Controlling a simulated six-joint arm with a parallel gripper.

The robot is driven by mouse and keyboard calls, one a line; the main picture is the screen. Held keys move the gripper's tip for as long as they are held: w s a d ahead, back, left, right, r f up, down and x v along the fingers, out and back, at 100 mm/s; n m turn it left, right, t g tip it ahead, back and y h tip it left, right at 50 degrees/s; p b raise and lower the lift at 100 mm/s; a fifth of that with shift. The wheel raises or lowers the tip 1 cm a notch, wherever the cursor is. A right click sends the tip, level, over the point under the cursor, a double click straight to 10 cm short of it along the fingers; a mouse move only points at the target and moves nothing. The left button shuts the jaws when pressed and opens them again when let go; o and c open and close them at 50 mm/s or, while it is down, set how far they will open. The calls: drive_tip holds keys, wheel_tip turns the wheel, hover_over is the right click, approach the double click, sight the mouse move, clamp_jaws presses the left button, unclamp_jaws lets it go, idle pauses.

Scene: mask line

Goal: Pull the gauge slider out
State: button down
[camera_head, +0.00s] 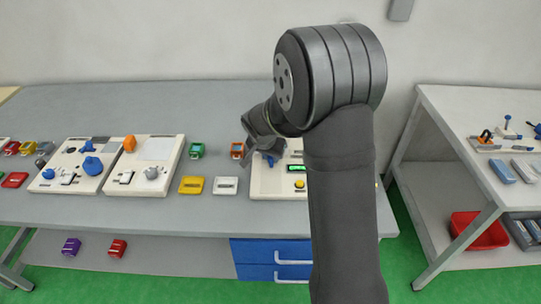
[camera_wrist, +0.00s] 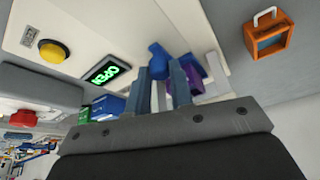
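The gauge panel (camera_head: 266,186) lies on the bench, partly hidden behind my arm in the head view. In the wrist view the pale panel (camera_wrist: 108,42) carries a yellow button (camera_wrist: 53,51) and a display (camera_wrist: 107,69) with green lettering that seems to read OPEN. A blue handle-like part (camera_wrist: 158,58), possibly the gauge slider, stands at the tips of my gripper (camera_wrist: 160,78). The two fingers are apart, with the blue part between or just past their tips; contact is not clear. A purple part (camera_wrist: 192,78) shows behind the right finger.
An orange block with a handle (camera_wrist: 268,40) lies beside the panel. Left on the bench are a yellow block (camera_head: 192,185), a white block (camera_head: 225,185) and two more panels (camera_head: 150,180) with knobs. A second table (camera_head: 440,105) stands at right, apart from the bench.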

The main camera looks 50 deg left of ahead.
drive_tip(key=s+d, duration=0.8)
drive_tip(key=c, duration=1.3)
unclamp_jaws()
drive_tip(key=shift+s+d, duration=0.1)
drive_tip(key=shift+s+r, duration=0.1)
drive_tip(key=shift+r, duration=0.35)
drive_tip(key=v, duration=1.6)
drive_tip(key=shift+s+r, duration=0.2)
drive_tip(key=shift+s, duration=0.05)
